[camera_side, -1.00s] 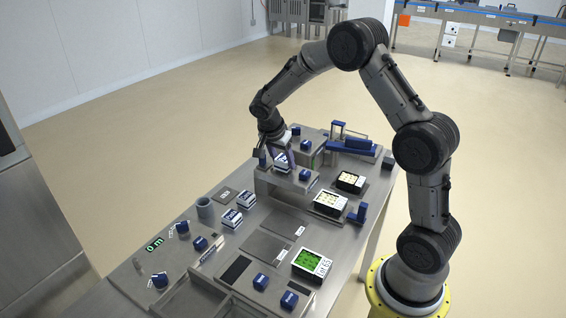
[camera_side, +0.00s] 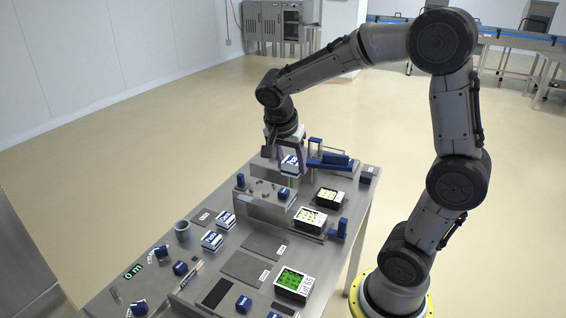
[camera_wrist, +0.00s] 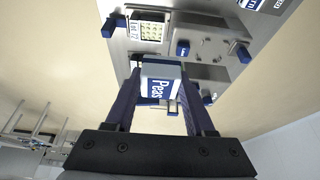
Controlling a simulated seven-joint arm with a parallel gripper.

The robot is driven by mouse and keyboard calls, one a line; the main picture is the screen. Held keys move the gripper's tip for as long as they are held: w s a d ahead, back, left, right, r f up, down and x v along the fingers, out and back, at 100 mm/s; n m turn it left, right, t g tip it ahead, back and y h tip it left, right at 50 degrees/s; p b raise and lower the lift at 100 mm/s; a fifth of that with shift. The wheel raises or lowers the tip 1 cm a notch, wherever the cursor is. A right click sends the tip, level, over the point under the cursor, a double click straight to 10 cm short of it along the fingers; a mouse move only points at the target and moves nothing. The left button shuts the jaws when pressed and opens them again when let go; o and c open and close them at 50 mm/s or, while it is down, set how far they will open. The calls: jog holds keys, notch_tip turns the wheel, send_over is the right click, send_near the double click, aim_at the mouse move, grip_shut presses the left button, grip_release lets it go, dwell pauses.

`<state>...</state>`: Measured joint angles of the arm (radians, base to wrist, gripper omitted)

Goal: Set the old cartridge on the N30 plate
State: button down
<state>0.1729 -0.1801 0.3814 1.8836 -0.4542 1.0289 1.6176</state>
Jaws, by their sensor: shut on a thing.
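My gripper (camera_side: 290,157) is shut on a white-and-blue cartridge (camera_side: 291,166), held upright behind the grey raised block, near the blue-barred fixture. Two similar cartridges stand at the left, one at the back (camera_side: 225,220) and one in front (camera_side: 211,241). Two larger grey plates (camera_side: 262,246) (camera_side: 241,268) carry small labels; I cannot read which is N30.
The raised block (camera_side: 262,192) bears blue knobs, and the blue-barred fixture (camera_side: 331,160) stands behind it.

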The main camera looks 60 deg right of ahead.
jog(key=w+r, duration=0.2)
jog(key=w, duration=0.1)
jog(key=n+t, duration=0.2)
jog(key=n, duration=0.2)
send_over(205, 215)
jog(key=a, duration=0.2)
notch_tip(205, 215, down, 16)
jog(key=shift+s+d+f, duration=0.15)
jog(key=shift+f, duration=1.65)
jog(key=shift+s+d+f, duration=0.1)
jog(key=shift+d+f, duration=0.05)
jog(key=shift+f, duration=1.6)
jog(key=shift+f, duration=0.25)
jog(key=shift+c, duration=0.9)
grip_release()
